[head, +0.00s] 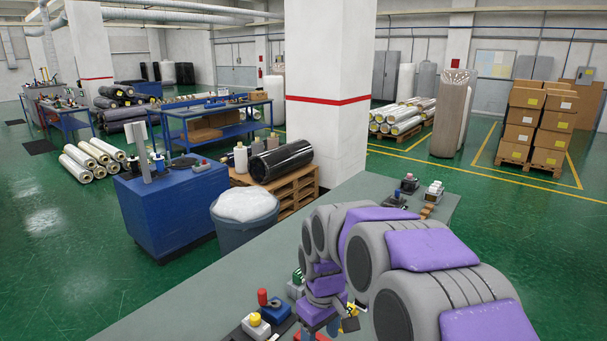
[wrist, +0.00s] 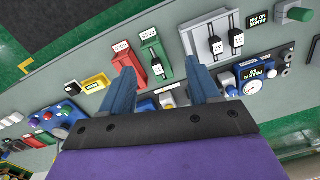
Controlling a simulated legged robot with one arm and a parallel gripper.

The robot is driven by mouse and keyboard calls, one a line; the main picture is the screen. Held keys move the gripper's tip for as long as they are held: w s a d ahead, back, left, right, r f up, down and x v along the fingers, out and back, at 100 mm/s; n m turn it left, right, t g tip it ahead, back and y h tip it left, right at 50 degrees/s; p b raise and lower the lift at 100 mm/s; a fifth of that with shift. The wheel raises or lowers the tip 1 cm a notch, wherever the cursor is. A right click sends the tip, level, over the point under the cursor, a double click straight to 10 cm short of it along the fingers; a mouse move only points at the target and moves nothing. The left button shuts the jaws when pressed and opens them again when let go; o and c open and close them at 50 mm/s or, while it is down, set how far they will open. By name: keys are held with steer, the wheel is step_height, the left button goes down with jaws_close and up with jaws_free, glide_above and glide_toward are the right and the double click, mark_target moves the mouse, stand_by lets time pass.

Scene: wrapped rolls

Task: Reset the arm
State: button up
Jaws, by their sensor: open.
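My gripper (wrist: 158,88) shows in the wrist view with its two blue fingers spread apart and nothing between them. It hangs over a grey-green bench top. The fingertips are hard to make out there, and the arm hides part of the bench.
A red-topped device (head: 262,298) stands near the bench's front. A white pillar (head: 327,90) and a bin (head: 245,215) stand beyond the bench.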

steer(key=s+d+m, duration=0.2)
steer(key=s+d, duration=0.1)
steer(key=s, duration=0.7)
steer(key=s+d+m+g, duration=0.1)
steer(key=s+d+m, duration=0.2)
steer(key=s, duration=0.7)
steer(key=s+d+m, duration=0.3)
steer(key=s+d, duration=0.1)
steer(key=s, duration=0.6)
steer(key=shift+s+d+r+b, duration=0.15)
steer(key=shift+d+r+b, duration=0.1)
steer(key=shift+b, duration=0.1)
